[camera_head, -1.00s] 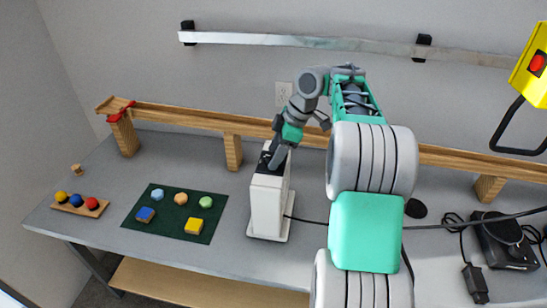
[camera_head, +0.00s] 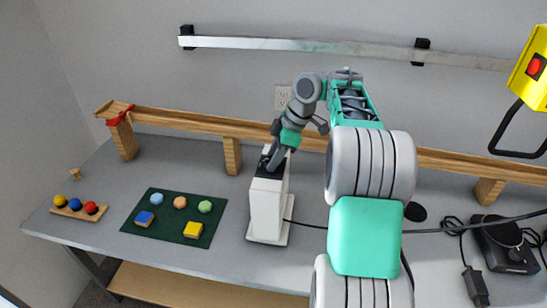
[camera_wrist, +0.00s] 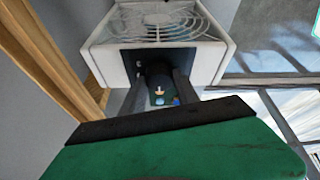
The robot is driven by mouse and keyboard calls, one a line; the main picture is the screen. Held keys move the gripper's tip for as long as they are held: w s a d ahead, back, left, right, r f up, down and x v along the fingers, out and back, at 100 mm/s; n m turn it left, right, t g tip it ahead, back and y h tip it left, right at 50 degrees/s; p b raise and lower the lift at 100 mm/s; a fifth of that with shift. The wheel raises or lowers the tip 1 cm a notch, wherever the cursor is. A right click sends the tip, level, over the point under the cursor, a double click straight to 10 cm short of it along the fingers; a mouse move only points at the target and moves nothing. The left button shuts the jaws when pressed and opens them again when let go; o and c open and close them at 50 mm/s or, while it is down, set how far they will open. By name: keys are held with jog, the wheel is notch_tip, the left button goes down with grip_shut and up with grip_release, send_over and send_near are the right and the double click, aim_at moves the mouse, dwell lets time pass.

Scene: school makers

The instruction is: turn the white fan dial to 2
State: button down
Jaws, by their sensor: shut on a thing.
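The white fan (camera_head: 267,209) is an upright white box on the grey table, with a dark panel on top. In the wrist view the fan (camera_wrist: 207,62) shows a wire grille and a dark panel holding the dial (camera_wrist: 158,84). The dial is a dark round knob with a small light mark. My gripper (camera_head: 270,162) reaches down to the top of the fan. In the wrist view my gripper's fingers (camera_wrist: 158,90) are shut on the dial, one on each side. The numbers around the dial are too small to read.
A wooden rail (camera_head: 190,119) runs behind the fan. To the left lie a dark green mat (camera_head: 165,225) with several coloured pieces and a wooden rack (camera_head: 72,212) with three balls. A black device (camera_head: 503,247) with cables is at the right. A cable (camera_head: 309,224) leaves the fan.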

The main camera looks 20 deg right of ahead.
jog(key=shift+f+m+b, duration=0.1)
jog(key=shift+m+b, duration=0.3)
jog(key=shift+b, duration=0.05)
jog(key=shift+f+m+t+h+b, duration=0.1)
jog(key=shift+m+t+h+b, duration=0.2)
jog(key=shift+m+b, duration=0.3)
jog(key=m+b, duration=0.2)
jog(key=shift+s+a+t+h+b, duration=0.1)
jog(key=shift+a+t+h+b, duration=0.05)
jog(key=shift+t+h+b, duration=0.2)
jog(key=m+h+b, duration=0.1)
jog(key=m+b, duration=0.1)
jog(key=m, duration=0.1)
jog(key=m+t+h+b, duration=0.1)
jog(key=m+b, duration=0.1)
jog(key=shift+a+m+b, duration=0.15)
jog(key=shift+m+b, duration=0.2)
jog(key=shift+m, duration=0.05)
jog(key=m+h+b, duration=0.1)
jog(key=m+b, duration=0.1)
jog(key=m, duration=0.1)
jog(key=shift+a, duration=0.15)
jog(key=shift+m+g+h, duration=0.25)
jog(key=shift+m+h, duration=0.4)
jog(key=shift+m, duration=0.85)
jog(key=c, duration=0.9)
grip_release()
jog(key=shift+r, duration=0.2)
